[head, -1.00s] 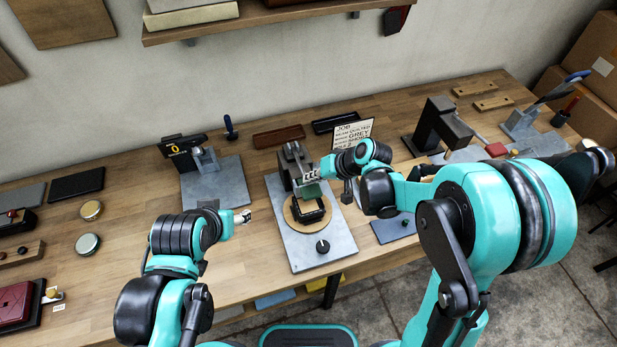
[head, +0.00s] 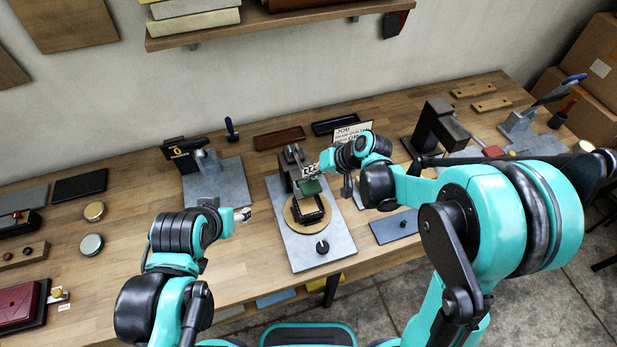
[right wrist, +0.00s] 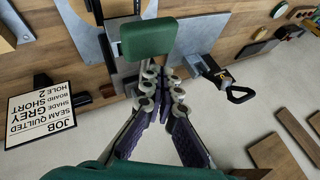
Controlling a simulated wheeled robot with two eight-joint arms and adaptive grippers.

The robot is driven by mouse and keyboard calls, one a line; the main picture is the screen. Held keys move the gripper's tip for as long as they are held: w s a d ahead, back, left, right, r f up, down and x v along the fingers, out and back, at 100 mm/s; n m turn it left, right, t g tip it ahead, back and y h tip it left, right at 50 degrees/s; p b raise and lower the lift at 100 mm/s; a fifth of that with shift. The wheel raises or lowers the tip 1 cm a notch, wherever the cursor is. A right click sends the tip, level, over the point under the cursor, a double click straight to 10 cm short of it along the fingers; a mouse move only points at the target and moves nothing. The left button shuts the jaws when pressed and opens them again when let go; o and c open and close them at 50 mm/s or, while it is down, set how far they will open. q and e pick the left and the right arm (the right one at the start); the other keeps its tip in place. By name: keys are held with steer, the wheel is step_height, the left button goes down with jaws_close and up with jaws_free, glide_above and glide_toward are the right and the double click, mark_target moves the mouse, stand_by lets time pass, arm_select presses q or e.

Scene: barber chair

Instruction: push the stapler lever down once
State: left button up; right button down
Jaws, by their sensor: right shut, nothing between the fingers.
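The stapler appears to be the dark upright device (head: 293,160) on a grey plate near the middle of the bench. Its green lever pad (head: 311,186) sticks out over a round wooden disc bearing a black frame. The green pad also shows in the right wrist view (right wrist: 148,40), just beyond my fingers. My right gripper (head: 309,171) is shut and empty, close by the pad; I cannot tell whether it touches. Its fingers (right wrist: 161,100) also show in the right wrist view. My left gripper (head: 243,215) hangs left of the stapler plate, apart from it; its jaws are too small to read.
A numbered counter device (head: 184,152) stands on a grey plate to the left. A dark press (head: 437,125) stands to the right. A printed job card (head: 352,133) is behind my right arm. Round tins (head: 94,211) lie at the left. A shelf (head: 280,22) hangs above.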

steer(key=shift+r, duration=0.3)
steer(key=shift+w, duration=0.1)
steer(key=r+p, duration=0.2)
steer(key=r, duration=0.1)
steer(key=r+p, duration=0.1)
steer(key=r, duration=0.1)
steer(key=shift+w+a, duration=0.15)
steer(key=shift+w, duration=0.2)
stand_by(0.6)
steer(key=s+d+f+t+h+b, duration=0.1)
steer(key=s+d+f+h+b, duration=0.2)
steer(key=s+d+f+b, duration=0.3)
steer(key=s+d+f+m+t+h+b, duration=0.1)
steer(key=s+d+f+t+h+b, duration=0.1)
steer(key=s+d+f+b, duration=0.4)
steer(key=s+d+h+b, duration=0.1)
steer(key=s+d+b, duration=0.4)
steer(key=s+b, duration=0.2)
steer(key=shift+d+f+h, duration=0.15)
steer(key=shift+f+h, duration=0.1)
steer(key=shift+h, duration=0.05)
